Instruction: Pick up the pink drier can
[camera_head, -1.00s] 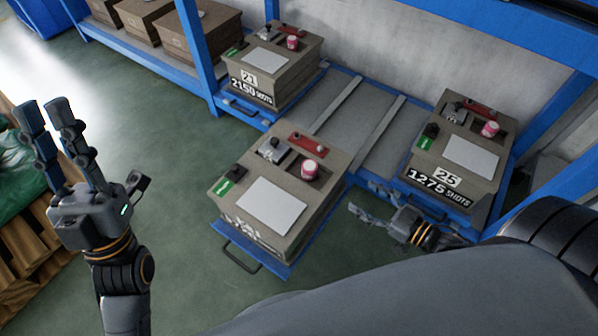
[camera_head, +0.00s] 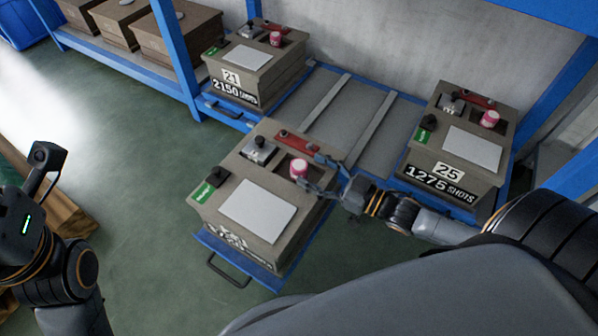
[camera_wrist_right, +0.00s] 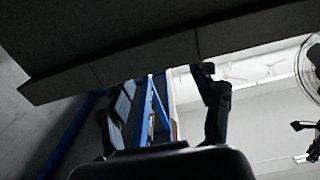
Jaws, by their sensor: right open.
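A pink can (camera_head: 299,168) with a pale top stands in a dark recess on top of the middle brown box (camera_head: 212,212). My right gripper (camera_head: 313,172) is open, just to the right of this can, with its fingers pointing left at it. I cannot tell whether they touch it. In the right wrist view the two fingers (camera_wrist_right: 165,95) are spread apart and no can shows between them. My left gripper (camera_head: 20,225) is at the left edge, its fingers out of the picture.
Similar pink cans stand on the box marked 21 (camera_head: 240,82) and the box marked 25 (camera_head: 452,190). The middle box also carries a grey device (camera_head: 260,148), a red part (camera_head: 297,140) and a white sheet (camera_head: 258,210). Blue rack posts (camera_head: 178,55) stand behind.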

